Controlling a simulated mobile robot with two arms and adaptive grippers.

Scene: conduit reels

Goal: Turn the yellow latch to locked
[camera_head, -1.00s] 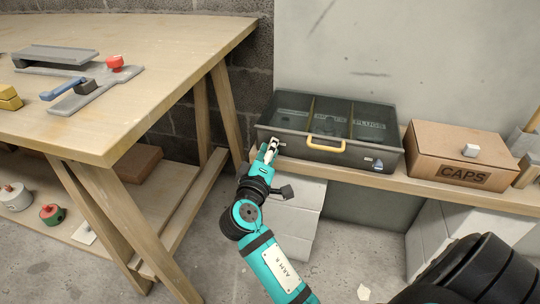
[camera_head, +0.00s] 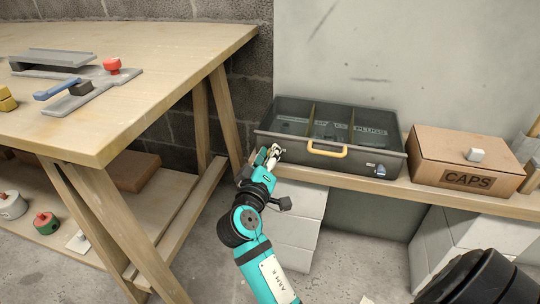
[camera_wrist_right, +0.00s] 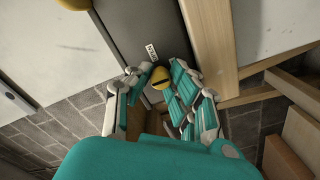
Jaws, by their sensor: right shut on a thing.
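The yellow latch (camera_wrist_right: 160,77) is a small rounded knob with a dark slot on the front of the dark grey case, near a small white label. In the right wrist view it sits between the fingers of my right gripper (camera_wrist_right: 164,88), which is shut on it. In the head view the right gripper (camera_head: 269,154) is at the left end of the case (camera_head: 290,145) and hides the latch. I cannot tell the latch's exact turn angle. My left gripper is not in view.
The case has a yellow handle (camera_head: 327,150) and stands on a wooden shelf (camera_head: 400,190). A cardboard CAPS box (camera_head: 430,165) with a pale block on top is to its right. A wooden workbench (camera_head: 150,85) with tools is at left.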

